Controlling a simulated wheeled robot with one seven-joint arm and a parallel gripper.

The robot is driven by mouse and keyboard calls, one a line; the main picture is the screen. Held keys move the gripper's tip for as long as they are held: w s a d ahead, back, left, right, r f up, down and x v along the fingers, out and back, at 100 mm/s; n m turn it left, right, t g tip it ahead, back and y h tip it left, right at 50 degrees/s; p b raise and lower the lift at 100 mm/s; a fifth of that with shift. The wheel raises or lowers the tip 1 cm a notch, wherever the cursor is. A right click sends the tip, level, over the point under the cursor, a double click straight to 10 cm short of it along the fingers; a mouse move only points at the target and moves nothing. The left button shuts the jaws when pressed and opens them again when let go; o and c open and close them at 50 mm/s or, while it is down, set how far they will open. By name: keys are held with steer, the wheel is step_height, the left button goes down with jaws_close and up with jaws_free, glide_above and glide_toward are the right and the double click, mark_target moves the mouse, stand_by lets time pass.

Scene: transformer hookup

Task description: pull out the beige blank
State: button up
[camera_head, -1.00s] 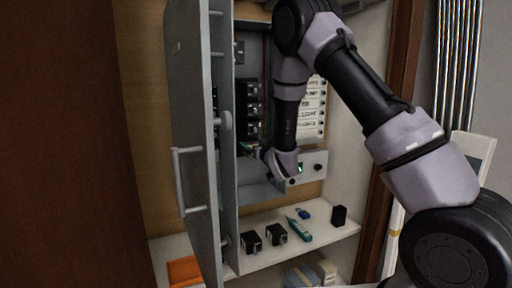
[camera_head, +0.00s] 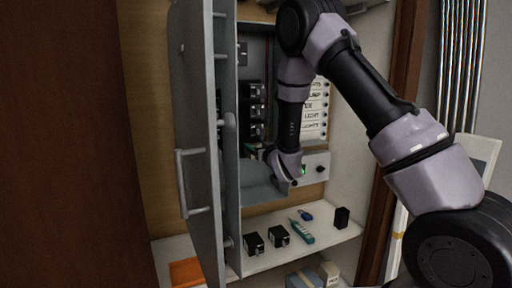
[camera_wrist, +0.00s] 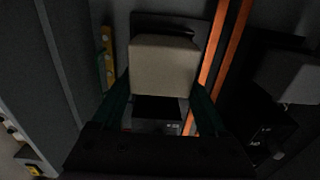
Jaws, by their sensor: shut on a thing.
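The beige blank (camera_wrist: 162,65) is a pale block in the middle of the wrist view, inside the grey cabinet. My gripper (camera_wrist: 160,84) has its two dark green fingers on either side of the blank and is shut on it. A dark part shows behind the blank's far edge and a dark gap shows below it. I cannot tell how deep the blank sits.
The open cabinet door (camera_head: 197,150) stands to the left of my gripper. Orange-red wires (camera_wrist: 222,60) run close right of the blank. Below, a shelf (camera_head: 330,236) holds two black modules (camera_head: 278,235), a teal tester (camera_head: 301,231), a blue item (camera_head: 306,215) and a black block (camera_head: 342,217).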

steer(key=shift+s+d, duration=0.2)
steer(key=shift+s, duration=0.15)
steer(key=shift+v, duration=1.15)
steer(key=shift+v, duration=2.45)
